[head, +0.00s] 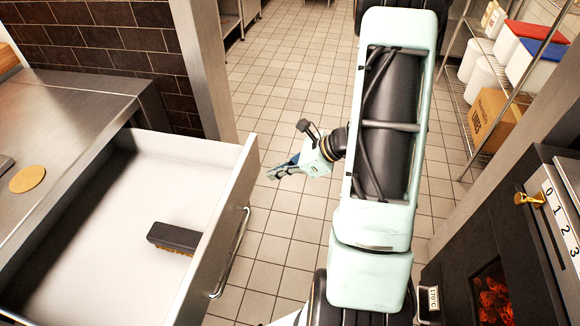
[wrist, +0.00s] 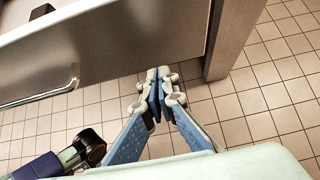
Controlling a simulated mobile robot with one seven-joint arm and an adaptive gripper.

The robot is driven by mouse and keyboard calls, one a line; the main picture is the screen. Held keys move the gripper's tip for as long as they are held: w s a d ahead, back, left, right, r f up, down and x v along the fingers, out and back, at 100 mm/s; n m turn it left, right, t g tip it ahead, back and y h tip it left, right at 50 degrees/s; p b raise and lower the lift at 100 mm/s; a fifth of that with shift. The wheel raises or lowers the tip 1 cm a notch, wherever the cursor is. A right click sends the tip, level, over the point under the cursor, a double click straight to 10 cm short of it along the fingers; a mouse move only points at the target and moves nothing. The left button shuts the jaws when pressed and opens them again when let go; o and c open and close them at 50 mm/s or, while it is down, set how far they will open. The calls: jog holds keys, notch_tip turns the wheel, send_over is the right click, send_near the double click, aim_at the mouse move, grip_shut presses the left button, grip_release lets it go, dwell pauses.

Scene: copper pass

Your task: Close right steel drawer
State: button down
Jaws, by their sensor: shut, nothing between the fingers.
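The steel drawer (head: 202,240) is pulled far out from under the steel counter at the left in the head view. Its grey front panel with a bar handle (head: 236,252) faces the aisle. A dark brush (head: 174,237) lies inside on the white bottom. My gripper (head: 270,173) is in the aisle just right of the drawer front's far end, apart from the handle. In the wrist view, the drawer front (wrist: 130,45) and handle (wrist: 45,90) are at the upper left. There my gripper (wrist: 156,75) is shut and empty, its tips near the front's lower edge.
The steel counter (head: 60,105) has a round tan disc (head: 27,178) on it. A pillar (head: 205,65) stands beyond the drawer. An oven with glowing coals (head: 494,298) and wire shelving with tubs and a carton (head: 492,118) line the right. The tiled aisle floor (head: 285,70) is clear.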

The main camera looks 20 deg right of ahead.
aim_at(252, 174)
jog(key=shift+w+a, duration=1.3)
jog(key=shift+a, duration=0.25)
